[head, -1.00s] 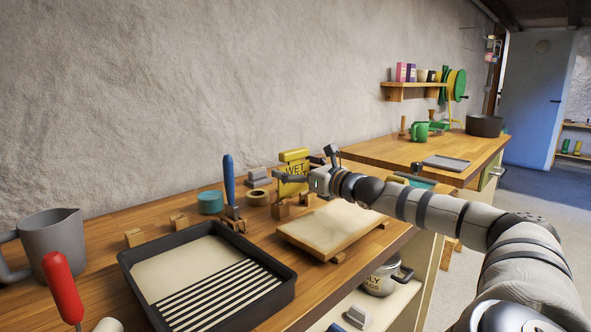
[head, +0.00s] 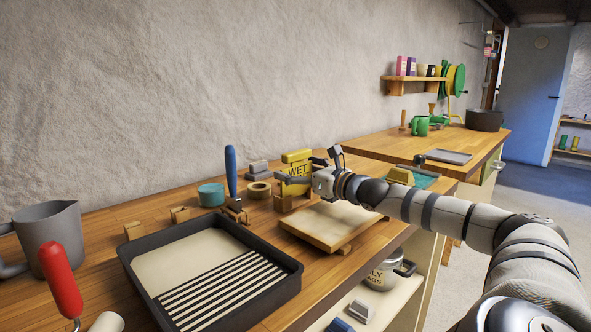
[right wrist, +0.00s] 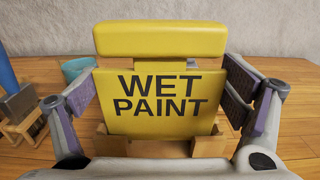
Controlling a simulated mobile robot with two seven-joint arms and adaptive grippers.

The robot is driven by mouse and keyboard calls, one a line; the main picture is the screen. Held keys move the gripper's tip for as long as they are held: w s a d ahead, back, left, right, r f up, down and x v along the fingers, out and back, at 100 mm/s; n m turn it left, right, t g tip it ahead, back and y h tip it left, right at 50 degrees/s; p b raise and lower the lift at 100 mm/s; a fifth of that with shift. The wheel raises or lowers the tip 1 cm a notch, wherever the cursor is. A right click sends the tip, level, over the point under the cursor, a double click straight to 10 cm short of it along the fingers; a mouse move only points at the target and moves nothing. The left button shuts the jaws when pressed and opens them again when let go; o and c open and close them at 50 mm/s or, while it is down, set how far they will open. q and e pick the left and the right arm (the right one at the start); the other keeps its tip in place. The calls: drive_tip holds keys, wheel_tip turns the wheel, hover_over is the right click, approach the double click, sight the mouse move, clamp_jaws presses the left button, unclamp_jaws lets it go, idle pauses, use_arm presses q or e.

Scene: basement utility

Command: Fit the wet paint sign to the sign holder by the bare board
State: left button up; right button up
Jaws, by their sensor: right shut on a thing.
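The yellow wet paint sign (head: 297,172) is upright above the back edge of the bare board (head: 326,226). It fills the middle of the right wrist view (right wrist: 160,105), with its thick top bar and black lettering facing the camera. My right gripper (head: 300,181) is shut on the sign, with one finger at each side edge. The wooden sign holder (head: 283,203) is at the sign's foot, and its blocks (right wrist: 211,145) stand in front of the lower edge. Whether the sign is fully seated is hidden. My left gripper is not in view.
A black paint tray (head: 290,262) lies left of the board. A second bench (head: 400,150) is at right.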

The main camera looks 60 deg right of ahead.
drive_tip(key=shift+f+b, duration=0.45)
drive_tip(key=shift+f, duration=0.45)
drive_tip(key=shift+r+p, duration=0.6)
drive_tip(key=shift+r, duration=0.35)
drive_tip(key=shift+r+p, duration=1.05)
drive_tip(key=shift+r, duration=0.3)
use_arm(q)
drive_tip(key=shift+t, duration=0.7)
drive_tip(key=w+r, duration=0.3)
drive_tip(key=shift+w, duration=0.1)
use_arm(e)
drive_tip(key=shift+f, duration=0.1)
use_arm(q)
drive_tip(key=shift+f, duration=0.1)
use_arm(e)
drive_tip(key=shift+f, duration=0.1)
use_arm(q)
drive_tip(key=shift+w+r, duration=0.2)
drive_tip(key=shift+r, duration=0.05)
